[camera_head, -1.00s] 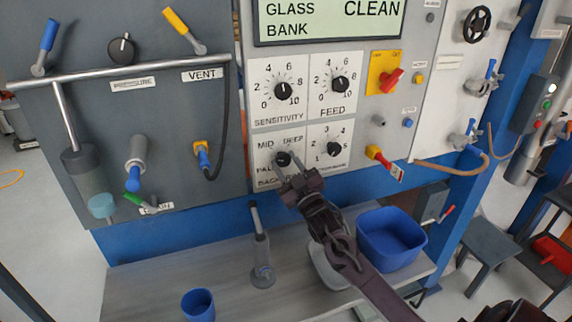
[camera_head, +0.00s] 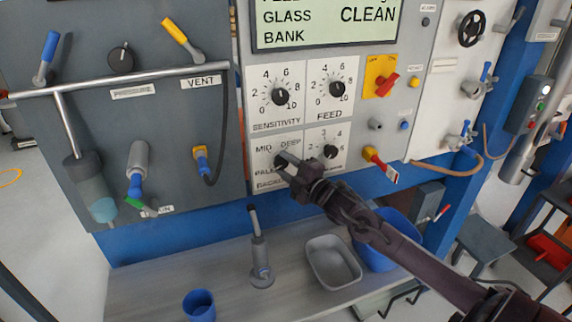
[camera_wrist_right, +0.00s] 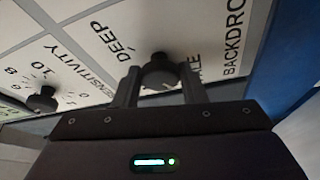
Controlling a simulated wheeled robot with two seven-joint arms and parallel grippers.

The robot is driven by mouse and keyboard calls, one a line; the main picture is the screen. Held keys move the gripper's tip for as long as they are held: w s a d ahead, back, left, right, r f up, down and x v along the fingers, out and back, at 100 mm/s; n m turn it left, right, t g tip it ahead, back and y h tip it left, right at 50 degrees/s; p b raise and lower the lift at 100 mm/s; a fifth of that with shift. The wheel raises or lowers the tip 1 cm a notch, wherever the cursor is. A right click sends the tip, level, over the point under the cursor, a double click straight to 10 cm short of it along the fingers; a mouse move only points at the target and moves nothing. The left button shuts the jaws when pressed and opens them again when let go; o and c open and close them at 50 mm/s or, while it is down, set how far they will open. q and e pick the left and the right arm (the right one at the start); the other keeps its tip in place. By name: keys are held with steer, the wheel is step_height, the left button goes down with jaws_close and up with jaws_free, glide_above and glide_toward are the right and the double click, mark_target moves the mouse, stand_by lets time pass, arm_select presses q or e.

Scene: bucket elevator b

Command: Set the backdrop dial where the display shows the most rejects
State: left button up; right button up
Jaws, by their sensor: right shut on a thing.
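The backdrop dial (camera_wrist_right: 160,72) is a small dark round knob at the lower left of the white dial panel. My left gripper is out of view.
The sensitivity dial (camera_head: 280,97), feed dial (camera_head: 337,89) and another dial (camera_head: 330,151) sit close by. A red switch (camera_head: 386,86) is on the right. Below, the shelf holds a grey tray (camera_head: 333,262), blue bin (camera_head: 400,228), upright lever (camera_head: 260,250) and blue cup (camera_head: 199,304).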

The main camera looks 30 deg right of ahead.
steer(key=shift+n+g, duration=0.4)
steer(key=shift+n, duration=0.6)
steer(key=o, duration=1)
steer(key=shift+s+d+f, duration=0.1)
steer(key=shift+s, duration=0.45)
steer(key=shift+s+d, duration=0.25)
steer(key=shift+s, duration=1.45)
steer(key=shift+s+d, duration=0.2)
steer(key=shift+s, duration=1.45)
